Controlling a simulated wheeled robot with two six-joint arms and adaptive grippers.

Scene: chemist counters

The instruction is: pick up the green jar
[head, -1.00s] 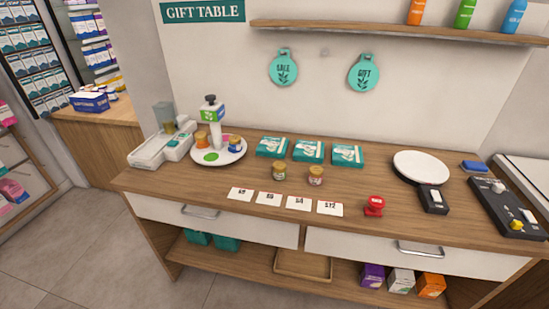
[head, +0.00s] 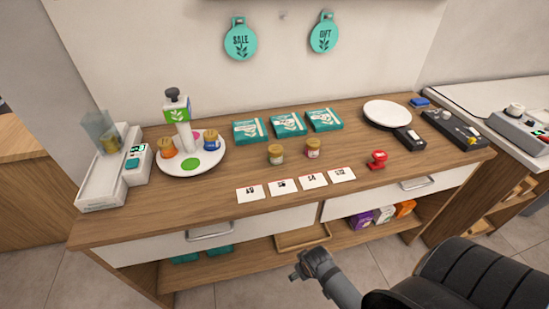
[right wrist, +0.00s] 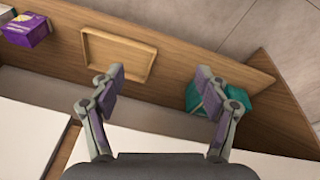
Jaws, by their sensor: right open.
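A small jar with a gold lid and an olive-green label (head: 276,155) stands upright on the wooden counter in the head view, near its middle. It looks like the green jar. A similar jar with a dark red label (head: 312,149) stands just to its right. My right gripper (head: 297,271) is low in front of the counter, below the drawers' height in the picture and well apart from the jars. In the right wrist view its two fingers (right wrist: 161,84) are spread and empty, over the lower shelf. No jar shows in that view. My left gripper is not in view.
A round white stand (head: 215,160) holds orange and blue jars. Price cards (head: 283,187) lie in front of the jars, teal boxes (head: 289,125) behind. A red stamp-like object (head: 377,160) is to the right. A wooden tray (head: 302,237) sits on the lower shelf.

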